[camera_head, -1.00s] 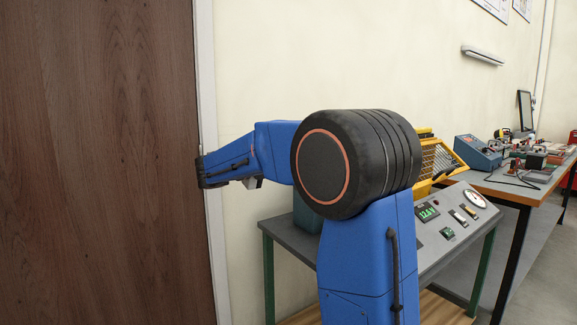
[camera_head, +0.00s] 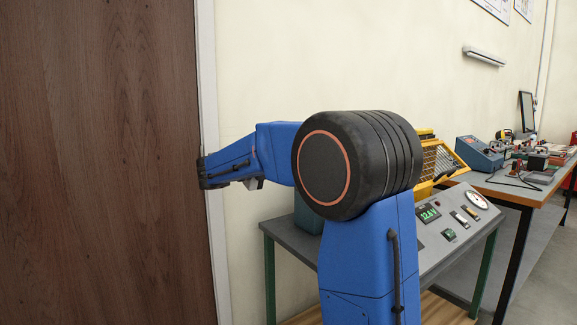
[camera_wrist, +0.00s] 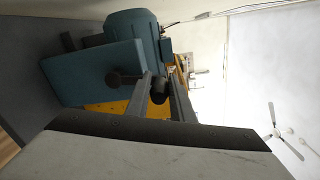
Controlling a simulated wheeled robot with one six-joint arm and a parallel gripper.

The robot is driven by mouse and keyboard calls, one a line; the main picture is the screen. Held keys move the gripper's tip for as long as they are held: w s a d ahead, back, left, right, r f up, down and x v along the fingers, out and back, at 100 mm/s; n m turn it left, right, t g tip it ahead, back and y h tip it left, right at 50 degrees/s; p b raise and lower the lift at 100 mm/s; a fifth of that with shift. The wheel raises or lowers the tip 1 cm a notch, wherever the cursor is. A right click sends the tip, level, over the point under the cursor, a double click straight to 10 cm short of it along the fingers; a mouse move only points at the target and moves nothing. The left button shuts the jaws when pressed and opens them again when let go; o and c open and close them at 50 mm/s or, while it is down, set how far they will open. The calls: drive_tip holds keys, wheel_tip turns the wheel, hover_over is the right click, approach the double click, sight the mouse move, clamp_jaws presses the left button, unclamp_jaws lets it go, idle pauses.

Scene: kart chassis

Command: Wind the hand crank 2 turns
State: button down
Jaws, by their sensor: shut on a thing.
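The hand crank shows in the wrist view: a dark hub (camera_wrist: 116,79) on the face of a teal machine (camera_wrist: 85,75), with a black handle knob (camera_wrist: 160,90) to the right of the hub. My gripper (camera_wrist: 162,86) is shut on the knob, with one grey finger on each side of it. Part of the teal machine shows in the head view (camera_head: 307,214), behind my arm.
A grey bench (camera_head: 284,234) with a sloped meter panel (camera_head: 455,222) stands under the machine. A yellow framed unit (camera_head: 440,160) is behind my arm. A wooden door (camera_head: 95,160) is at the left. A cluttered workbench (camera_head: 510,189) is at the right.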

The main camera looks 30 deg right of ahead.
drive_tip(key=shift+f, duration=0.3)
drive_tip(key=c, duration=1.5)
unclamp_jaws()
drive_tip(key=shift+w, duration=0.15)
drive_tip(key=shift+c, duration=0.2)
drive_tip(key=shift+r, duration=0.1)
drive_tip(key=shift+a, duration=0.1)
drive_tip(key=shift+a, duration=0.25)
drive_tip(key=s+a, duration=0.1)
drive_tip(key=a, duration=1.5)
drive_tip(key=shift+a+r, duration=0.4)
drive_tip(key=shift+c, duration=0.4)
